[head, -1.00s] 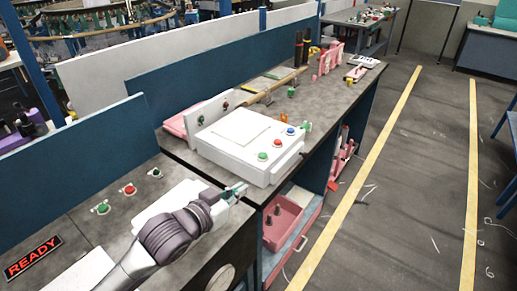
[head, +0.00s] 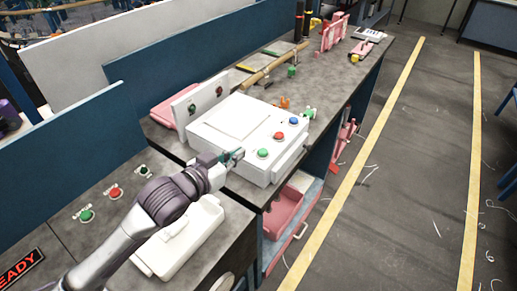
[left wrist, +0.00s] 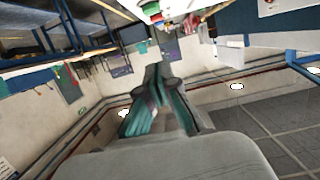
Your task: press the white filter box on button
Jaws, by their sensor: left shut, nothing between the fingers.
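The white filter box (head: 240,168) stands on the grey bench in the middle of the head view. Its sloped top carries a green button (head: 263,153), a red button (head: 279,136) and a blue button (head: 293,121) along the right side. My left gripper (head: 238,156) is shut and empty, with its tips at the box's near side, left of the green button. I cannot tell whether the tips touch the box. The left gripper's fingers also show in the left wrist view (left wrist: 160,100). My right gripper is not in view.
An upright panel (head: 203,98) with buttons stands behind the box. A white case (head: 180,245) lies below my left arm. More buttons (head: 115,193) sit on the near bench. A wooden rod (head: 270,68) and a green block (head: 291,72) lie farther back. Floor at right is mostly clear.

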